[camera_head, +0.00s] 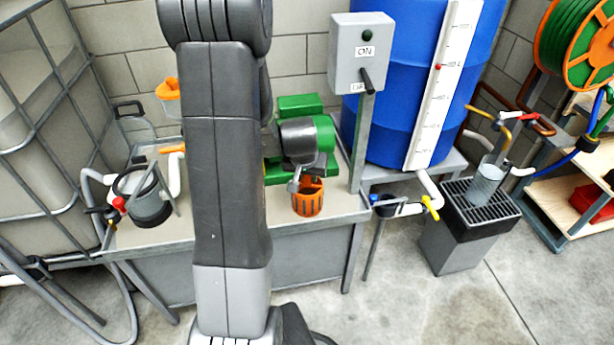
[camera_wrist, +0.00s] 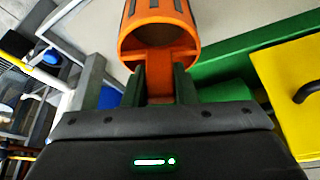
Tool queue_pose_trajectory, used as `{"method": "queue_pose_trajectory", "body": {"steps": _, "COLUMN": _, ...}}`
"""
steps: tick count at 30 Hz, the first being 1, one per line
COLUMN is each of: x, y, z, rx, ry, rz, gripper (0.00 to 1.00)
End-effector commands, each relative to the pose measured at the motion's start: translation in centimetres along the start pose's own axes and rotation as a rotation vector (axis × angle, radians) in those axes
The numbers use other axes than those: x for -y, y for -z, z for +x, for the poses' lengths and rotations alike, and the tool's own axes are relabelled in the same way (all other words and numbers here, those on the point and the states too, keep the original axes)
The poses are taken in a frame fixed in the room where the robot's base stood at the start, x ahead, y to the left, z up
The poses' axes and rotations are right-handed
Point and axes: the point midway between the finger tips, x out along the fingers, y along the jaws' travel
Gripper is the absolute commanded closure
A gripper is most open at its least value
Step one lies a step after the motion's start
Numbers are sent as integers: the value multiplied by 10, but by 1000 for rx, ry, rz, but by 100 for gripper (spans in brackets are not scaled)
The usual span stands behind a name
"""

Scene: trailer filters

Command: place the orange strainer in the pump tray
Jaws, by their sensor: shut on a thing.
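The orange strainer (camera_head: 307,201) is a slotted cylinder. It appears in front of the green pump (camera_head: 323,135), over the right front part of the pump tray. My gripper (camera_head: 306,182) is shut on its upper end. In the wrist view the gripper (camera_wrist: 160,82) pinches an orange tab of the strainer (camera_wrist: 157,30), whose round body lies beyond the fingertips. The pump tray (camera_head: 318,223) is a pale bench top with a grey rim. I cannot tell whether the strainer touches it. My arm hides the tray's middle.
A grey filter housing (camera_head: 146,197) with pipes stands at the tray's left. A grey switch box (camera_head: 361,52) on a post rises at its right rear. A blue barrel (camera_head: 400,122) stands behind. A grated drain stand (camera_head: 478,212) is farther right. The right front tray surface looks clear.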

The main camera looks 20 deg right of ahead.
Motion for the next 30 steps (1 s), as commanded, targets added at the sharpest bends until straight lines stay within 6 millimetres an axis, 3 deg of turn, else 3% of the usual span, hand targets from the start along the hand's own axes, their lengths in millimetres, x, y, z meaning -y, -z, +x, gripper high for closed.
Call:
{"method": "queue_pose_trajectory", "body": {"steps": 8, "x": 0, "y": -1, "z": 3, "rx": -1, "ry": 0, "rz": 0, "gripper": 100}}
{"method": "queue_pose_trajectory", "body": {"steps": 9, "x": 0, "y": 0, "z": 2, "rx": -1, "ry": 0, "rz": 0, "gripper": 67}}
{"method": "queue_pose_trajectory", "body": {"steps": 12, "x": 0, "y": 0, "z": 1, "rx": -1, "ry": 0, "rz": 0, "gripper": 53}}
{"method": "queue_pose_trajectory", "body": {"steps": 23, "x": 0, "y": 2, "z": -3, "rx": -1, "ry": 0, "rz": 0, "gripper": 53}}
{"method": "queue_pose_trajectory", "body": {"steps": 30, "x": 0, "y": 3, "z": -40, "rx": -5, "ry": 0, "rz": -1, "gripper": 53}}
